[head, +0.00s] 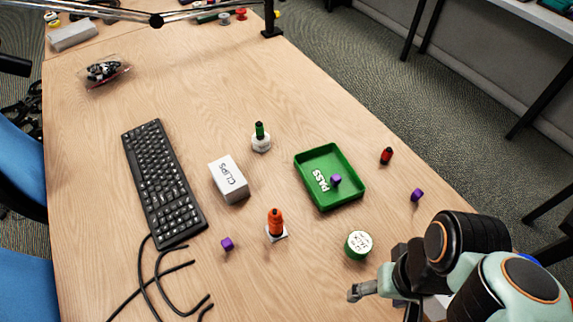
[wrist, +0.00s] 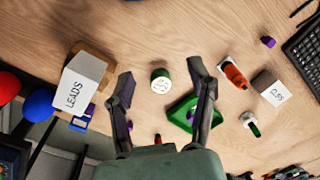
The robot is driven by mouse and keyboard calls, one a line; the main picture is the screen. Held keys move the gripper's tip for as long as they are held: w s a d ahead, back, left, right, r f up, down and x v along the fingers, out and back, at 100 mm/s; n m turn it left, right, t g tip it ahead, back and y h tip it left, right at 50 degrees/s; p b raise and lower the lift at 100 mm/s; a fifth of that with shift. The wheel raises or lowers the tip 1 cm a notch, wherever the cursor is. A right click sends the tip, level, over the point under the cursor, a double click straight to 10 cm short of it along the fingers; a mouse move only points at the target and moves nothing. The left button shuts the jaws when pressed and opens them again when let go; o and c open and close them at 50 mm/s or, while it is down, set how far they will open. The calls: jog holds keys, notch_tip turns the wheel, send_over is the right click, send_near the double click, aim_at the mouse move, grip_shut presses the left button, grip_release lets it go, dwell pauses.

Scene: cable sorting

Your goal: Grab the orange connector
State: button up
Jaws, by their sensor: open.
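The orange connector (head: 276,220) stands upright on a small white base (head: 280,238) near the middle of the table. It also shows in the wrist view (wrist: 235,76), outside and to the right of my fingers. My gripper (head: 360,291) is at the lower right in the head view, apart from the connector. In the wrist view my gripper (wrist: 161,70) has its two fingers spread with nothing held. A round white-topped green can (wrist: 160,80) shows between the fingers, below them on the table.
The green PASS tray (head: 314,202) holds a purple cube. A white CLIPS box (head: 228,179), a green connector (head: 260,131) and a keyboard (head: 162,180) stand around. A purple cube (head: 227,244) lies near the orange connector. A LEADS box (wrist: 82,82) stands left in the wrist view.

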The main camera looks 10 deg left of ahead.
jog(key=shift+o, duration=1.1)
